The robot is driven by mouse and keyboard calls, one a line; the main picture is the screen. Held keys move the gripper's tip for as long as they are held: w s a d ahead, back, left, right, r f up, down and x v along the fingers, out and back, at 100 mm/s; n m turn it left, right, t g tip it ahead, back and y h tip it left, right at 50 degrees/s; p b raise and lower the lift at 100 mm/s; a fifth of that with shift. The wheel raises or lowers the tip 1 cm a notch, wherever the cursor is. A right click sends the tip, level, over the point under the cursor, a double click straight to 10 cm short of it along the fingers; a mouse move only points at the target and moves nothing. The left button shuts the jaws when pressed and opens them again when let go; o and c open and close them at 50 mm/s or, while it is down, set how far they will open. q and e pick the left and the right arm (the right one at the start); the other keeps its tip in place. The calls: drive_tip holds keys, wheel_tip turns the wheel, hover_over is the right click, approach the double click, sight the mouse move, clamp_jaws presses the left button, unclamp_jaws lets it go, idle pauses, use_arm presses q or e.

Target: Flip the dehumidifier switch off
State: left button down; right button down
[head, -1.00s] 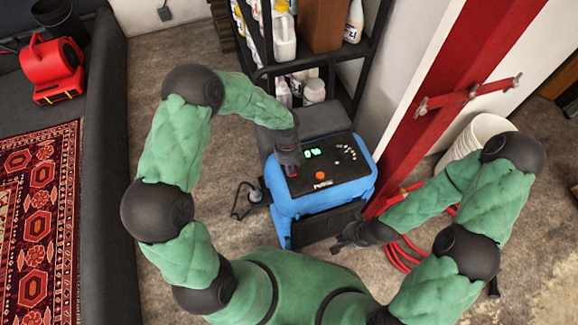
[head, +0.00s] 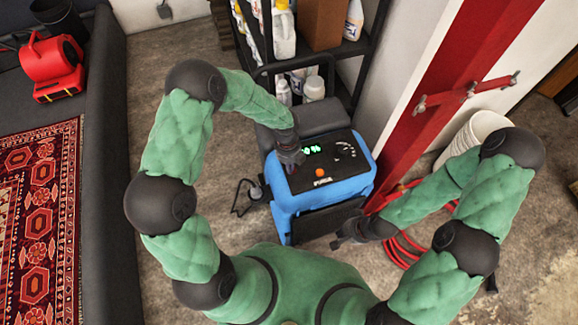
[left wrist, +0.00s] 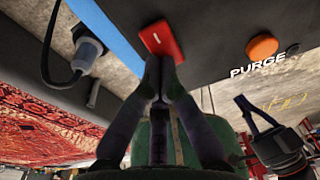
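The dehumidifier (head: 325,188) is a blue machine with a dark top panel, a green lit display (head: 313,149) and an orange purge button (head: 320,173). Its red rocker switch (left wrist: 160,40), with a white bar mark, shows in the left wrist view; my gripper hides it in the head view. My left gripper (head: 292,163) is over the panel's left side. In the left wrist view its fingertips (left wrist: 160,64) are together, empty, at the switch's near edge; contact is unclear. My right gripper (head: 343,240) is low in front of the machine, empty, its fingers seemingly apart.
A black shelf (head: 318,62) with bottles stands behind the machine. A red post (head: 445,95) and white bucket (head: 478,133) are to the right. A red hose (head: 398,254) lies on the floor. A plug and cord (head: 250,195) hang at the machine's left.

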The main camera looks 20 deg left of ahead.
use_arm(q)
drive_tip(key=shift+s+d+f, duration=0.25)
drive_tip(key=shift+s+f, duration=0.35)
drive_tip(key=shift+s, duration=0.1)
use_arm(e)
drive_tip(key=shift+f, duration=0.1)
use_arm(q)
drive_tip(key=shift+s, duration=0.1)
use_arm(e)
drive_tip(key=shift+r, duration=0.2)
use_arm(q)
drive_tip(key=shift+w+a+r+p, duration=0.15)
drive_tip(key=shift+w+p, duration=0.05)
drive_tip(key=shift+w, duration=0.2)
drive_tip(key=shift+w+a+r+p, duration=0.1)
drive_tip(key=shift+w+a+p, duration=0.1)
drive_tip(key=shift+w, duration=0.15)
use_arm(e)
drive_tip(key=shift+s+d+r, duration=0.15)
drive_tip(key=shift+s+r, duration=0.05)
drive_tip(key=shift+r, duration=0.05)
use_arm(q)
drive_tip(key=shift+w, duration=0.1)
